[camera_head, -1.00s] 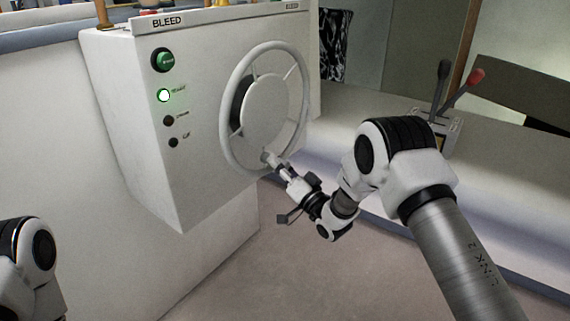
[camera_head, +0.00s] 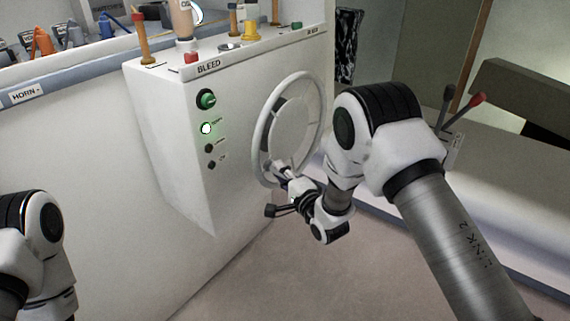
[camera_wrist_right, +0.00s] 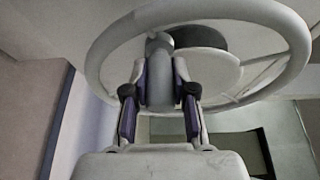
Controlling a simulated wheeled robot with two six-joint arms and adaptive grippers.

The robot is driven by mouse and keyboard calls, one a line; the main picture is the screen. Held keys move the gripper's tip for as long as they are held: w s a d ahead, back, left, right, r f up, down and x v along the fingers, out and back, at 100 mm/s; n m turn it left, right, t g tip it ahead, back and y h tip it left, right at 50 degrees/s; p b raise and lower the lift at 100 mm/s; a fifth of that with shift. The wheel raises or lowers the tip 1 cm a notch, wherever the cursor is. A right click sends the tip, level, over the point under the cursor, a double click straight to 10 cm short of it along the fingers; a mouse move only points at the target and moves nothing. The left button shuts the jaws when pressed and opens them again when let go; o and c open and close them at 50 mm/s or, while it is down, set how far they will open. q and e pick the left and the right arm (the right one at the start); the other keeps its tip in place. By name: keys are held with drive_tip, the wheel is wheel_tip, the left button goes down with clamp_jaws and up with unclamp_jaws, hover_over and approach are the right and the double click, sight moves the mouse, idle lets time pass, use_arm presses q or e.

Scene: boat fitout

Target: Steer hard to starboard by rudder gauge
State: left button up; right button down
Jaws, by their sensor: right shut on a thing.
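The white steering wheel (camera_head: 264,118) stands on the side of the white console, with a round hub plate (camera_head: 290,128) in its middle. My right gripper (camera_head: 278,168) is at the wheel's lower part. In the right wrist view, my right gripper (camera_wrist_right: 160,88) is shut on the wheel's grey knob (camera_wrist_right: 159,75), with a finger on each side. The wheel rim (camera_wrist_right: 215,10) arches above it there. My left gripper is not in view; only part of my left arm shows at the lower left. I cannot make out a rudder gauge.
The white console (camera_head: 165,135) carries a green button (camera_head: 205,99), a lit green lamp (camera_head: 206,128) and dark knobs. Levers stand on its top, including a yellow one (camera_head: 251,30). Black and red levers (camera_head: 463,110) stand at the right. The floor below is clear.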

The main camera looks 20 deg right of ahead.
sight(276, 116)
drive_tip(key=r+m+g+p, duration=0.1)
drive_tip(key=r+m+p, duration=0.1)
drive_tip(key=r+p, duration=0.1)
drive_tip(key=r+m+g+p, duration=0.1)
drive_tip(key=r+m+p, duration=0.1)
drive_tip(key=r+p, duration=0.1)
drive_tip(key=r+m+p, duration=0.2)
drive_tip(key=r+p, duration=0.1)
drive_tip(key=p, duration=0.1)
drive_tip(key=shift+s+a+r+g+p, duration=0.1)
drive_tip(key=shift+a+g+p, duration=0.1)
drive_tip(key=shift+g+p, duration=0.2)
drive_tip(key=shift+y, duration=0.3)
drive_tip(key=d+r+p, duration=0.1)
drive_tip(key=w+r+p, duration=0.1)
drive_tip(key=r, duration=0.1)
drive_tip(key=w+d+r+p, duration=0.1)
drive_tip(key=r, duration=0.1)
drive_tip(key=shift+d+r, duration=0.1)
drive_tip(key=shift+d, duration=0.25)
drive_tip(key=shift+w+d+r+p, duration=0.5)
drive_tip(key=shift+d+r+p, duration=0.05)
drive_tip(key=shift+d, duration=0.15)
drive_tip(key=c, duration=0.9)
unclamp_jaws()
drive_tip(key=shift+c, duration=0.2)
drive_tip(key=v, duration=1.2)
